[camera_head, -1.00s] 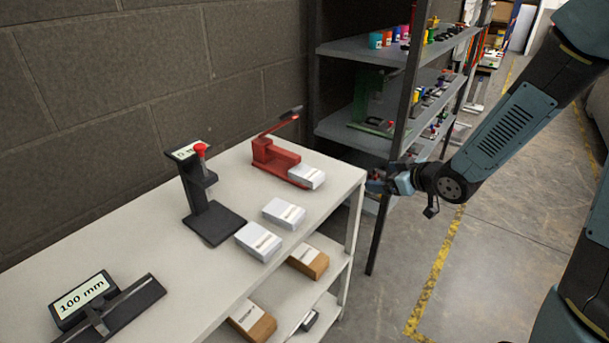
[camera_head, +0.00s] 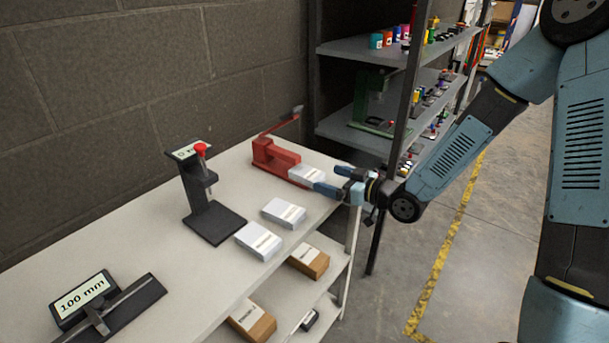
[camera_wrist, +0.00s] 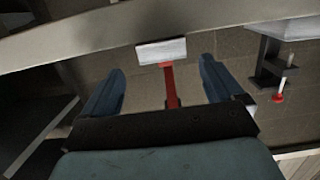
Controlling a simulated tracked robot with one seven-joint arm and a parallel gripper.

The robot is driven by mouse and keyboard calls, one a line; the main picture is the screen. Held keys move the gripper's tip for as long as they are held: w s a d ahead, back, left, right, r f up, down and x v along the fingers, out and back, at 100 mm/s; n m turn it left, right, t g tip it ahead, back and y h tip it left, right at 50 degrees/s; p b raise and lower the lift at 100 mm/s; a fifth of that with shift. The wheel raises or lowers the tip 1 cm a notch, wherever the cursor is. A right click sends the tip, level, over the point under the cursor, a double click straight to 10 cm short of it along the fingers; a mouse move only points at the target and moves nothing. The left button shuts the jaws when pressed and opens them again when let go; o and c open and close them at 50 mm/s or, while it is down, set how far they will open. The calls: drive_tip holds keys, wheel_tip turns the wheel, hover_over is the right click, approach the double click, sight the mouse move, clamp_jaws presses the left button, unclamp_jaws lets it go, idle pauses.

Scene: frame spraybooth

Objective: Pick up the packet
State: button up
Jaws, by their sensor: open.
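Three white packets lie on the pale bench top. One packet (camera_head: 307,175) rests against the base of a red lever tool (camera_head: 276,161) near the bench's right edge. The other two, a middle packet (camera_head: 284,213) and a front packet (camera_head: 258,242), lie nearer the front. My gripper (camera_head: 329,179) is open and empty, just right of the packet at the red tool. In the wrist view this packet (camera_wrist: 162,51) shows between and beyond my two blue fingers (camera_wrist: 161,66), apart from both. Its red tool (camera_wrist: 171,86) shows behind it.
A black stand with a red knob (camera_head: 211,217) and a "100 mm" device (camera_head: 86,300) stand on the bench (camera_head: 140,240). Brown boxes (camera_head: 309,261) sit on the shelf below. A dark metal rack (camera_head: 362,129) stands behind my gripper. Floor at right is open.

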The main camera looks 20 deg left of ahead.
sight(312, 173)
drive_tip(key=shift+x, duration=3.65)
drive_tip(key=c, duration=1.2)
